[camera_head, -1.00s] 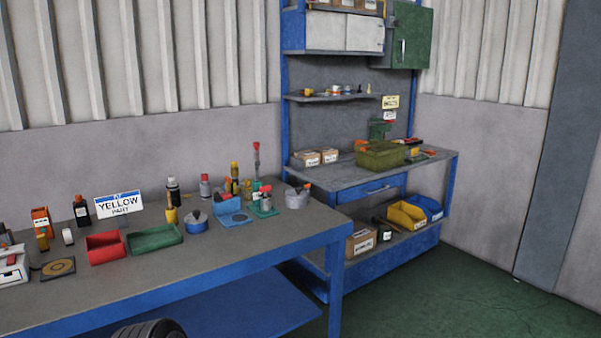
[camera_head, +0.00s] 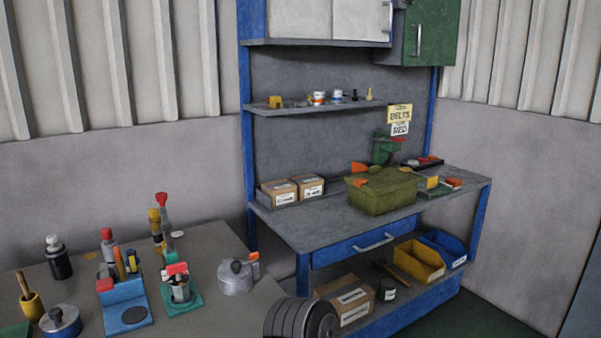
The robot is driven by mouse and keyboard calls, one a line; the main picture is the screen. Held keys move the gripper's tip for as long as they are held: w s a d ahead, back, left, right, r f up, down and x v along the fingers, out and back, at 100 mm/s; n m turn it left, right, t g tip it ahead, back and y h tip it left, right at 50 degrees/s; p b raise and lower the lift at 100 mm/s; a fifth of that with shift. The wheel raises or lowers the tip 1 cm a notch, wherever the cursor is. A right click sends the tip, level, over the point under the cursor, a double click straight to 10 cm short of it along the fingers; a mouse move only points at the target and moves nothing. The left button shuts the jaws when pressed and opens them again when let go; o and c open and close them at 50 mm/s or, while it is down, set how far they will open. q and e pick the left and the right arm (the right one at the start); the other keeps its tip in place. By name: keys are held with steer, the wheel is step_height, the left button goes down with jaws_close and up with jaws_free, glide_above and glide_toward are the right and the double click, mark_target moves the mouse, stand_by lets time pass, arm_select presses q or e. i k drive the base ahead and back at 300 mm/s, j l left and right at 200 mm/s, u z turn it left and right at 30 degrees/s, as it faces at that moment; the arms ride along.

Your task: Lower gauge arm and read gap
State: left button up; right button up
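No gauge arm can be made out for certain. On the near bench (camera_head: 85,270), a small device with a green base and a red top (camera_head: 180,288) stands upright; I cannot tell whether it is the gauge. A round grey metal piece with a knob and an orange tab (camera_head: 236,277) sits to its right. A blue holder (camera_head: 124,305) with a red block and upright tools is to its left. No gap or reading is legible. Neither of my grippers is in view.
A far workbench (camera_head: 340,230) holds two cardboard boxes (camera_head: 293,189) and an olive bin (camera_head: 382,192). Its lower shelf holds yellow (camera_head: 419,262) and blue bins (camera_head: 445,248). A "BELTS RED" sign (camera_head: 400,120) hangs above. Green floor shows at the lower right.

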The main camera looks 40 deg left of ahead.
mark_target(160, 197)
steer(key=i+l, duration=0.15)
steer(key=i, duration=0.5)
steer(key=i+l, duration=0.1)
steer(key=i, duration=0.5)
steer(key=i+l, duration=0.15)
steer(key=i, duration=0.5)
steer(key=i+j+u, duration=0.2)
steer(key=i+u, duration=0.65)
steer(key=i, duration=0.2)
steer(key=i+l+u, duration=0.15)
steer(key=i+u, duration=0.55)
steer(key=u, duration=4.05)
